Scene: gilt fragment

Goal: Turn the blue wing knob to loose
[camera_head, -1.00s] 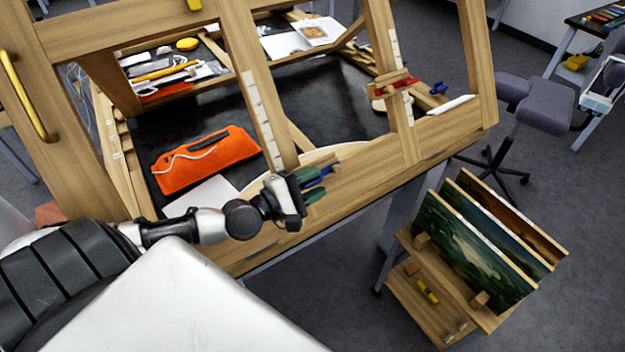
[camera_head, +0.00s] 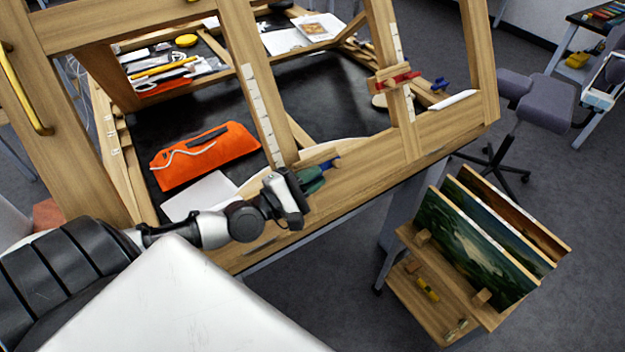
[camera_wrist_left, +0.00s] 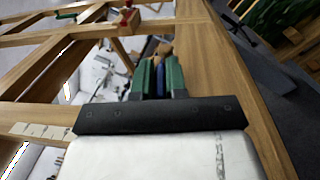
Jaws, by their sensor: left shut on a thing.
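The blue wing knob (camera_head: 329,163) is at the lower wooden beam of the large frame, near the foot of a post with a white scale. My left gripper (camera_head: 316,174) reaches it from the left, with green fingers. In the left wrist view, the green fingers (camera_wrist_left: 158,72) are shut on the blue wing knob (camera_wrist_left: 160,82), which shows as a narrow strip between them. The fingers hide most of the knob, so its exact angle cannot be told. My right gripper is not in view.
Wooden posts and beams (camera_head: 370,165) surround the work spot. Behind them are an orange case (camera_head: 225,150) and a red clamp piece (camera_head: 398,79) with another blue knob (camera_head: 440,85). A rack of paintings (camera_head: 470,250) stands at the lower right, with open floor around it.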

